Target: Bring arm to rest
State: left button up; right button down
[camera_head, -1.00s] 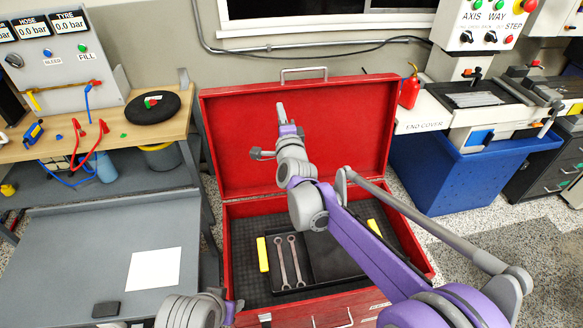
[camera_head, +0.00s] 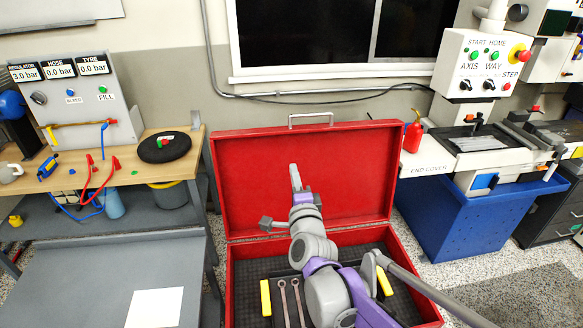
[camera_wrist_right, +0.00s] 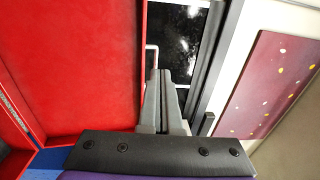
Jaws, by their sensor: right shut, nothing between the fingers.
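My right arm reaches up from the bottom of the head view, and its gripper (camera_head: 295,178) points upward in front of the raised lid of a red toolbox (camera_head: 360,160). The fingers are closed together and empty. In the right wrist view the shut fingers (camera_wrist_right: 166,85) point toward a dark window, with the red lid (camera_wrist_right: 75,60) filling the left side. My left gripper is not in view.
Two wrenches (camera_head: 290,300) and yellow-ended items lie in the open toolbox, partly hidden by my arm. A workbench with a gauge panel (camera_head: 70,95) stands left. A red bottle (camera_head: 413,133) and a blue bin (camera_head: 460,215) are right. A grey tabletop (camera_head: 80,280) is lower left.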

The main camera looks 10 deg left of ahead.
jog(key=s+d+f+n+g+h+p, duration=0.1)
jog(key=s+d+f+n+g, duration=0.3)
jog(key=s+d, duration=0.5)
jog(key=s+d+f+n+g+h+p, duration=0.2)
jog(key=s+d+f, duration=0.5)
jog(key=s, duration=0.6)
jog(key=s+d+f+n+g+h+p, duration=0.2)
jog(key=s+d+f+n+g, duration=0.4)
jog(key=s+d, duration=0.5)
jog(key=shift+s+n+g+h, duration=0.2)
jog(key=shift+n+g+h, duration=0.15)
jog(key=shift+n, duration=0.85)
